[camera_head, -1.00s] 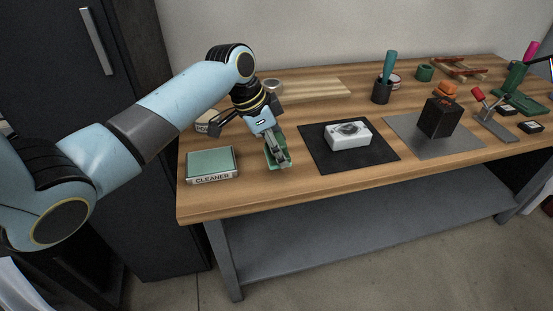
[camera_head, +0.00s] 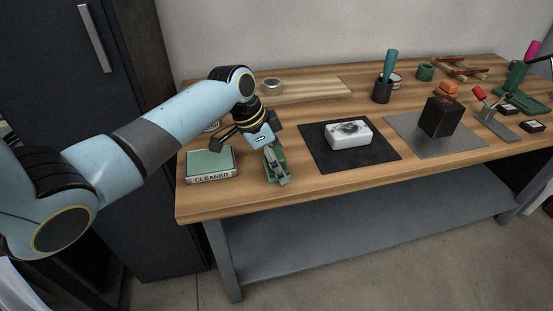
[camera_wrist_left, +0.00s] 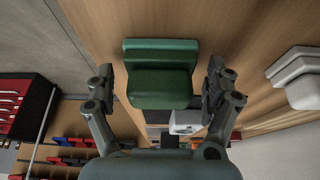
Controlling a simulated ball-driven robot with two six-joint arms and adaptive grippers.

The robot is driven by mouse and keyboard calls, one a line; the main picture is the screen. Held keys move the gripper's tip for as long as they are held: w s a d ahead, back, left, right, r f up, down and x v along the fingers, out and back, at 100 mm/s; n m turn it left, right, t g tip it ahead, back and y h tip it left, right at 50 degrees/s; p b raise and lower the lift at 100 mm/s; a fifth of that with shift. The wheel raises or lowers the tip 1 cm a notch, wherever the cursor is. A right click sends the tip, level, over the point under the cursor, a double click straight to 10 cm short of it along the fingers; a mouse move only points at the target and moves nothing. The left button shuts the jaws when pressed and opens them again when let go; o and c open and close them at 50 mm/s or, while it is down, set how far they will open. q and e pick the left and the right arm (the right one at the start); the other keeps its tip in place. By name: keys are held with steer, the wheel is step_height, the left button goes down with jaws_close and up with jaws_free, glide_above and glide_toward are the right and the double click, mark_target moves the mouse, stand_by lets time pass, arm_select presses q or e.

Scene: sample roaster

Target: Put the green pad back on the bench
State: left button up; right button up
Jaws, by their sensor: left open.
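A green stepped piece, which looks like the green pad (camera_head: 277,166), is at the left part of the wooden bench, just right of the box marked CLEANER. In the left wrist view the green pad (camera_wrist_left: 163,78) lies between the two fingers, with a visible gap on each side. My left gripper (camera_head: 250,145) is open above and around it. I cannot tell whether the pad rests fully on the bench, as the gripper hides part of it. The CLEANER box (camera_head: 212,178) has a flat green top. My right gripper is not in view.
A black mat (camera_head: 320,159) with a white device (camera_head: 348,134) lies to the right. Farther right is a grey mat (camera_head: 405,136) with a black block (camera_head: 441,117). A wooden board (camera_head: 315,88) lies behind. Bare bench (camera_head: 250,197) runs along the front edge.

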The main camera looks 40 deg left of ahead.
arm_select(q)
steer(key=p+v, duration=0.2)
steer(key=v, duration=1)
